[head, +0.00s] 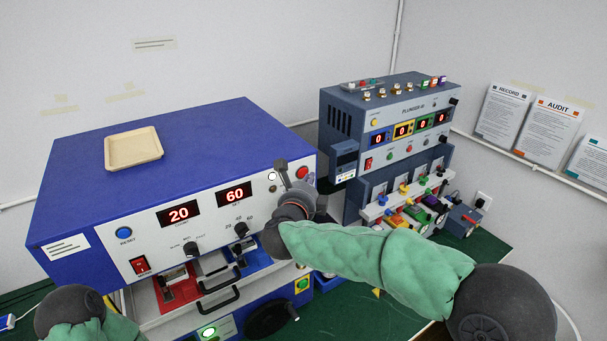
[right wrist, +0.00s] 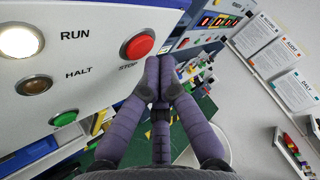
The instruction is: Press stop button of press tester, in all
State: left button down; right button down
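The press tester is a big blue box with a white front panel (head: 150,262) on the left in the head view. Its round red STOP button (head: 302,173) is at the panel's upper right corner. In the right wrist view the red button (right wrist: 138,46) shows large, with STOP printed below it. My right gripper (head: 281,165) is in front of the panel, left of the button in the head view. In the right wrist view its fingers (right wrist: 160,64) are together and empty, tips close beside the button; contact cannot be told.
The RUN lamp (right wrist: 20,40) is lit white and the HALT lamp (right wrist: 34,85) is dim brown. A green button (right wrist: 64,118) sits below. The plunger tester (head: 395,120) stands to the right. A beige tray (head: 133,148) lies on the blue box.

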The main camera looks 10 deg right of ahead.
jog(key=shift+w+a, duration=0.1)
jog(key=shift+w, duration=0.2)
jog(key=shift+w+a, duration=0.1)
jog(key=shift+w, duration=0.2)
dwell(0.6)
jog(key=shift+s, duration=0.15)
dwell(0.3)
jog(key=shift+s+d+b, duration=0.25)
jog(key=shift+s+b, duration=0.25)
jog(key=shift+s, duration=0.1)
jog(key=s, duration=0.1)
jog(key=s+d+b, duration=0.1)
jog(key=s, duration=0.2)
jog(key=shift+s+d+b, duration=0.35)
dwell(0.7)
